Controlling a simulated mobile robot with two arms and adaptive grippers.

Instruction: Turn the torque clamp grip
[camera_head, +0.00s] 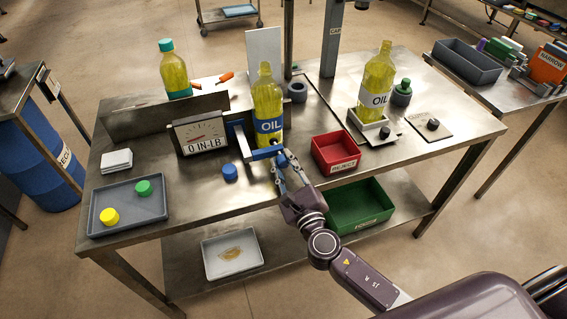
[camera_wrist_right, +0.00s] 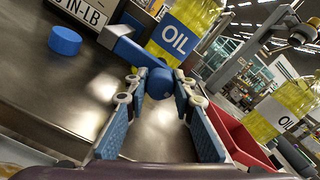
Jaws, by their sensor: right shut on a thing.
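The torque clamp is a blue frame with a blue bar and grip (camera_head: 264,153) in front of an oil bottle (camera_head: 267,100) with a blue label. A gauge (camera_head: 202,134) reading 0 IN-LB stands to its left. My right gripper (camera_head: 281,158) is shut on the clamp's grip. In the right wrist view, the rounded blue end of the grip (camera_wrist_right: 159,82) sits between the fingertips of the right gripper (camera_wrist_right: 160,86). My left gripper is not in view.
A blue cap (camera_head: 230,172) lies on the steel table left of the gripper. A red bin (camera_head: 335,152) stands close to its right. A grey tray (camera_head: 127,204) holds yellow and green caps. Another oil bottle (camera_head: 376,82) stands on a fixture behind right.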

